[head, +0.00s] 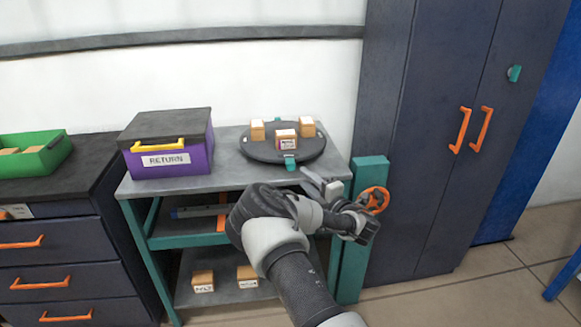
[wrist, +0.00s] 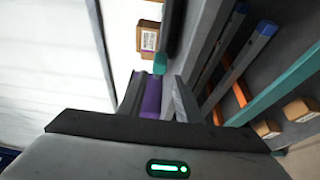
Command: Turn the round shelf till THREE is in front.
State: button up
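The round shelf (head: 262,153) is a dark disc on the grey table top. It bears small wooden boxes: one at front (head: 285,139), one at back left (head: 257,131), one at back right (head: 307,127). The labels are too small to read. A teal tab (head: 290,162) sticks out at the front rim and another shows at the back. My gripper (head: 320,182) is open and empty, just right of and in front of the disc. In the wrist view the front tab (wrist: 160,63) lies just beyond the fingertips (wrist: 156,84), apart from them.
A purple RETURN box (head: 168,150) with a yellow handle stands left of the disc. A teal post (head: 349,255) with an orange handwheel (head: 374,200) stands to the right, before a dark cabinet (head: 440,130). Two boxes sit on the lower shelf (head: 222,292).

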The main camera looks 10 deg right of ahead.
aim_at(293, 168)
jog(key=x, duration=1)
jog(key=shift+w+b, duration=0.4)
grip_shut()
